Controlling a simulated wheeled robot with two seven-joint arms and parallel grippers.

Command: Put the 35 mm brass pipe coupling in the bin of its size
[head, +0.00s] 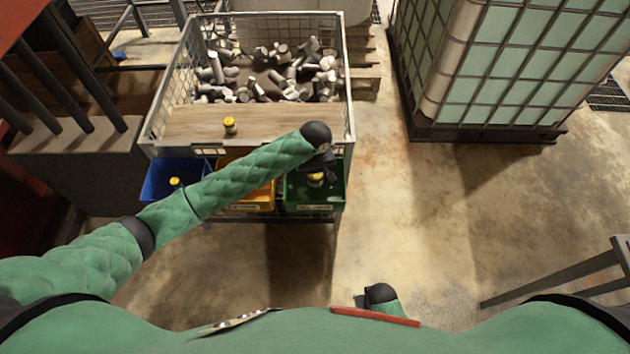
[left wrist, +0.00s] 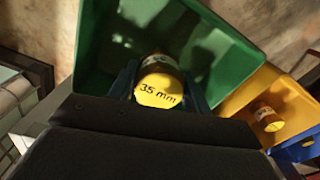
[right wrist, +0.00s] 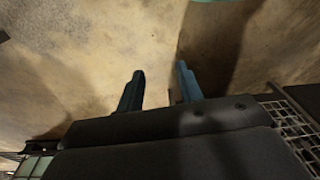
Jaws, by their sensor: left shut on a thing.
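The brass pipe coupling (head: 316,177) has a yellow end cap, which reads "35 mm" in the left wrist view (left wrist: 158,93). My left gripper (head: 318,170) is shut on it. It is held over the green bin (head: 333,199), whose inside shows around it in the left wrist view (left wrist: 105,45). I cannot tell how far above the bin floor it is. The green bin's front label is too small to read. My right gripper (right wrist: 160,72) is open and empty, low near my body, with bare floor in front of its fingers.
An orange bin (left wrist: 285,85) with a coupling and a blue bin (head: 158,193) with a yellow-capped piece stand left of the green one. Another yellow-capped coupling (head: 230,125) stands on the wooden board (head: 190,122) before a crate of metal parts.

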